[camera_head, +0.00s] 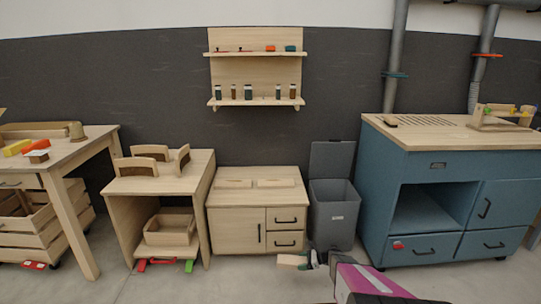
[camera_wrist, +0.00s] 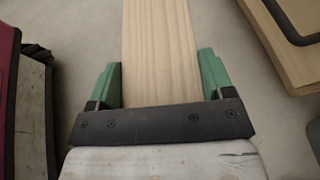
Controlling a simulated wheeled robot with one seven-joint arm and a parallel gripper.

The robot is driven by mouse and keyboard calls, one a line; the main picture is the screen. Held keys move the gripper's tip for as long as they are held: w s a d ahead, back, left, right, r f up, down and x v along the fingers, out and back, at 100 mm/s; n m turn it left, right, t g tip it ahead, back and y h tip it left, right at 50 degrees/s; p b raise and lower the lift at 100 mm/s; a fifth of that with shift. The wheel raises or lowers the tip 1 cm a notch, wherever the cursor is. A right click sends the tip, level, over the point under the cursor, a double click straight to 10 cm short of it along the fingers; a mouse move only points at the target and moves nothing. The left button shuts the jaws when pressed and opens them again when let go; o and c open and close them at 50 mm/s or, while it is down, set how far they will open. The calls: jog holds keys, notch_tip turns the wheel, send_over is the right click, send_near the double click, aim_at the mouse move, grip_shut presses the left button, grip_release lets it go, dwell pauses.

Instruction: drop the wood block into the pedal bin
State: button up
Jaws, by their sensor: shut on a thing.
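The wood block (camera_wrist: 160,45) is a pale plank with straight grain. It sits between the green fingers of my gripper (camera_wrist: 160,85), which is shut on it, in the wrist view. In the head view the block (camera_head: 291,260) shows at the lower middle, held by my gripper (camera_head: 312,259) in front of the low cabinet and the bin. The pedal bin (camera_head: 334,215) is grey, with its lid (camera_head: 331,159) raised upright against the wall. Its opening faces up. The block is outside the bin, nearer to me and to its left.
A low wooden cabinet (camera_head: 235,219) stands left of the bin, and a blue workbench (camera_head: 455,186) stands to its right. A wooden side table (camera_head: 190,178) and a larger table (camera_head: 75,151) are farther left. A shelf (camera_head: 255,68) hangs above. Bare floor lies in front.

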jog(key=s+r+m+t, duration=0.1)
jog(key=s+r, duration=0.1)
jog(key=r, duration=1.4)
jog(key=s+r+m+t, duration=0.1)
jog(key=s+r+t, duration=0.1)
jog(key=r, duration=1.4)
jog(key=s+a+r+m+t+h, duration=0.1)
jog(key=s+r, duration=0.5)
jog(key=r, duration=0.6)
jog(key=s+a+r+m+t+h, duration=0.1)
jog(key=s+r, duration=0.5)
jog(key=r, duration=0.6)
jog(key=shift+s+m, duration=0.2)
jog(key=shift+m, duration=0.3)
jog(key=shift+d+r, duration=0.1)
